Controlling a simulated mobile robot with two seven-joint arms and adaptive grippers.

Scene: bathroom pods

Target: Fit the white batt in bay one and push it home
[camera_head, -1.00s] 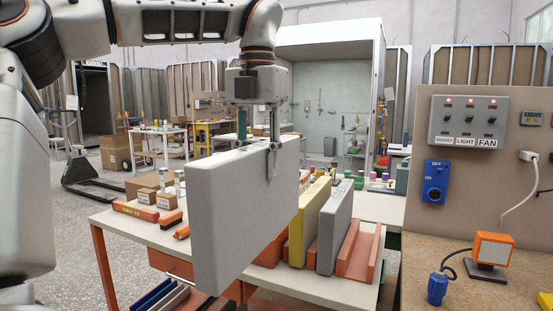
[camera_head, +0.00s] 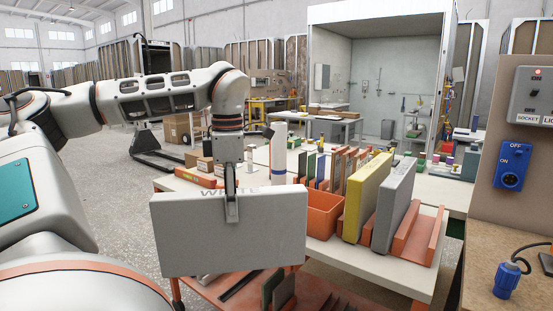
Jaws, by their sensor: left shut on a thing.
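The white batt (camera_head: 230,240) is a pale slab with "WHITE" lettering partly seen on its top edge. My left gripper (camera_head: 231,207) is shut on its top edge, with one finger down the near face. The batt hangs in front of the table's left part, its broad face toward me. A yellow batt (camera_head: 367,200) and a grey batt (camera_head: 393,208) stand upright in an orange rack (camera_head: 426,236) on the table. My right gripper is not in view. I cannot make out which place is bay one.
The table (camera_head: 378,277) holds an orange bin (camera_head: 323,216), several upright thin panels and small boxes. A lower shelf (camera_head: 320,295) shows below. At right a panel carries a blue switch box (camera_head: 511,166), with a blue plug (camera_head: 507,280) on the bench. Open floor lies at left.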

